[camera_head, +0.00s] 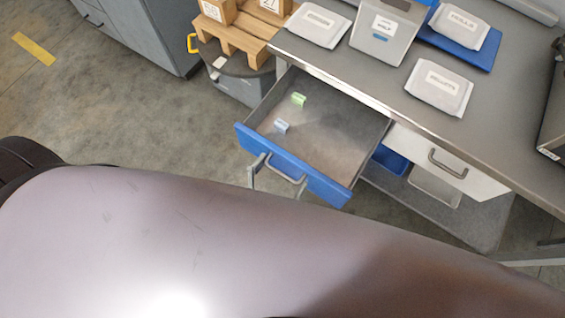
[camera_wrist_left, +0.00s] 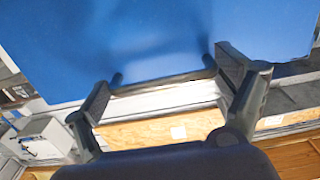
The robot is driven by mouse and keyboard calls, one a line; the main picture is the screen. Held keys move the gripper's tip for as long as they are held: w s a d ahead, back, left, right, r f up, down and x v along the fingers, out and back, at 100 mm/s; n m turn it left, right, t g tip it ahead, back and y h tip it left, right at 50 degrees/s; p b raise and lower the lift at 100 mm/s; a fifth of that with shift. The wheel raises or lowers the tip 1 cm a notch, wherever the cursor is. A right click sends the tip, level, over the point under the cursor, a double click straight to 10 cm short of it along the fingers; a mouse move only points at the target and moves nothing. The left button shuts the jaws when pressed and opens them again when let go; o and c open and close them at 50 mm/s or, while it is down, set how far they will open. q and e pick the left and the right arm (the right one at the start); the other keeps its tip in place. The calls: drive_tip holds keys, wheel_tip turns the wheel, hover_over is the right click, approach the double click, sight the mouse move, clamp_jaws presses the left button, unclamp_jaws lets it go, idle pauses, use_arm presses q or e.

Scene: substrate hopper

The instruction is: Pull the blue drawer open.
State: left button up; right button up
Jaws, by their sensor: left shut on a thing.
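The blue drawer (camera_head: 325,187) under the grey worktop is pulled well out, and its inside shows. A green block (camera_head: 298,99) and a pale blue block (camera_head: 282,126) lie in it. My left gripper (camera_head: 278,176) is at the drawer's front, shut on its grey bar handle (camera_head: 290,180). In the left wrist view the blue front (camera_wrist_left: 130,50) fills the top, and the handle (camera_wrist_left: 165,81) runs between the fingers of the gripper (camera_wrist_left: 166,88). My right gripper is not in view.
The worktop (camera_head: 385,100) carries white packets (camera_head: 440,87), a labelled grey box (camera_head: 383,35) and a blue tray (camera_head: 470,50). A white drawer (camera_head: 450,160) to the right is closed. A wooden pallet (camera_head: 235,35) stands behind. The floor left of the drawer is clear.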

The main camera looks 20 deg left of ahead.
use_arm(q)
drive_tip(key=o, duration=1.4)
drive_tip(key=shift+s+f, duration=0.1)
drive_tip(key=shift+f, duration=0.1)
drive_tip(key=shift+o, duration=0.2)
drive_tip(key=v, duration=1.1)
drive_tip(key=shift+s+r, duration=0.2)
drive_tip(key=shift+s, duration=0.2)
